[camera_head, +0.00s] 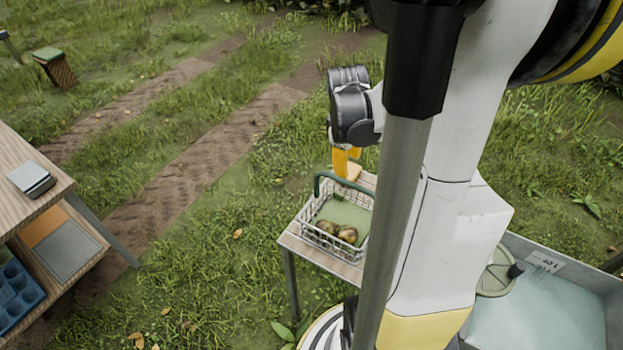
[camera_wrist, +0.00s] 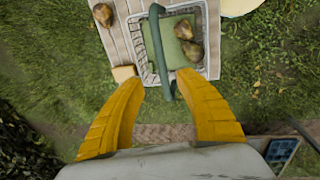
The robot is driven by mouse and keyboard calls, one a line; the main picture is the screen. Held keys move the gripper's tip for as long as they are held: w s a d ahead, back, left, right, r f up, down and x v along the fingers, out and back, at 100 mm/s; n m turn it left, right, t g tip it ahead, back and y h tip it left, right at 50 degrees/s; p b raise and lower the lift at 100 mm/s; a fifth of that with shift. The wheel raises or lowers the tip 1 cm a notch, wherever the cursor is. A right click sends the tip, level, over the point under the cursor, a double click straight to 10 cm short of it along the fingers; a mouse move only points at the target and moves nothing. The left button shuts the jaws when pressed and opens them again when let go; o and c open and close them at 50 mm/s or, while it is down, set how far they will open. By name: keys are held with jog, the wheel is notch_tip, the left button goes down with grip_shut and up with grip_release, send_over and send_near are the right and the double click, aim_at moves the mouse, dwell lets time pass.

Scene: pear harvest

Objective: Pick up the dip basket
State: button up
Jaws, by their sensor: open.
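The dip basket is a white wire basket with a dark green handle (camera_head: 322,178); its wire wall (camera_head: 320,241) shows on a small wooden table. It holds a green pad (camera_head: 345,212) and two brownish pears (camera_head: 337,231). In the wrist view the basket (camera_wrist: 147,68) lies beyond my fingers, its handle (camera_wrist: 156,40) running down between the fingertips. My gripper (camera_wrist: 158,82) has two yellow fingers spread apart with nothing held. In the head view my gripper (camera_head: 347,161) is just above and beside the handle's top; I cannot tell whether it touches. My arm hides the basket's right side.
The wooden table (camera_head: 289,243) also bears a pear (camera_wrist: 102,14) and a small light block (camera_wrist: 123,73). A grey tank of pale liquid (camera_head: 545,315) stands at right. A wooden shelf unit (camera_head: 30,160) is at left. Grass and a dirt track lie between.

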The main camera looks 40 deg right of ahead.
aim_at(349, 182)
jog(key=f, duration=0.3)
jog(key=f+b, duration=0.1)
jog(key=shift+w+d+f, duration=0.15)
jog(key=shift+d+f, duration=0.05)
jog(key=shift+d, duration=0.2)
jog(key=shift+d+f+b, duration=0.25)
jog(key=shift+f+b, duration=0.15)
jog(key=shift+f, duration=1)
jog(key=shift+d+f+b, duration=0.2)
jog(key=shift+f+b, duration=0.2)
jog(key=shift+f, duration=0.95)
jog(key=shift+c, duration=0.5)
grip_shut()
